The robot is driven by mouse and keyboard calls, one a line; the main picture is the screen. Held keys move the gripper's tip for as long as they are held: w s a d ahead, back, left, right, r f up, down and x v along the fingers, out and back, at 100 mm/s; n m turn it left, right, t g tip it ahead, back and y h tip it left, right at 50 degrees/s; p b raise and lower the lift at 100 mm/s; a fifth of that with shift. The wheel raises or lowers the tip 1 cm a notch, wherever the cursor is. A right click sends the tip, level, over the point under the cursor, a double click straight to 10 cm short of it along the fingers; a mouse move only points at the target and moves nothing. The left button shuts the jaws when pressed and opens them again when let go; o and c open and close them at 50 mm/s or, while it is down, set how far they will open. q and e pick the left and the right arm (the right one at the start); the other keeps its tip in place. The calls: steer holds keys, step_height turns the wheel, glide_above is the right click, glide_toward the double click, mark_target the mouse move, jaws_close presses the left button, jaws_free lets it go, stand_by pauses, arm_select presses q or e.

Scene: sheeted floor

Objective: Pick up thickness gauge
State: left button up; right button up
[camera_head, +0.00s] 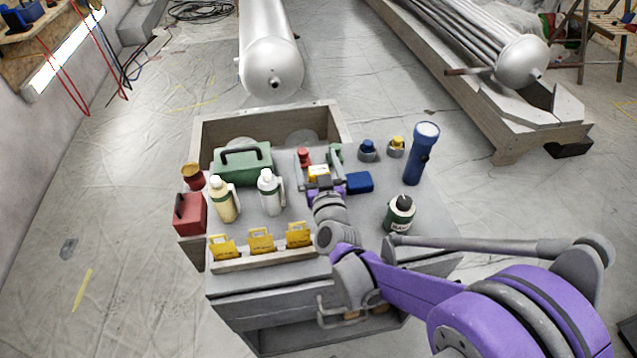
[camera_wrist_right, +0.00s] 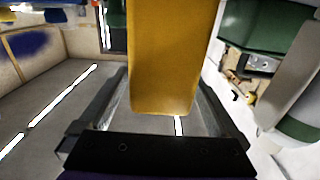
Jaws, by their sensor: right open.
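A small yellow block-like object (camera_head: 319,171), possibly the thickness gauge, stands on the grey cart top (camera_head: 285,228) at my right gripper (camera_head: 322,184). In the right wrist view the yellow object (camera_wrist_right: 163,60) fills the upper middle, in line with the space between the two open fingers (camera_wrist_right: 163,105). I cannot tell whether either finger touches it. My right arm reaches in from the lower right and hides part of the cart top. My left gripper is not in view.
A blue box (camera_head: 359,183) lies just right of the gripper. A red item (camera_head: 304,157) stands behind it. A blue flashlight (camera_head: 421,154) and a dark green bottle (camera_head: 400,214) stand right.

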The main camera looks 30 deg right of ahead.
jaws_close()
stand_by(0.3)
steer(key=shift+r, duration=0.15)
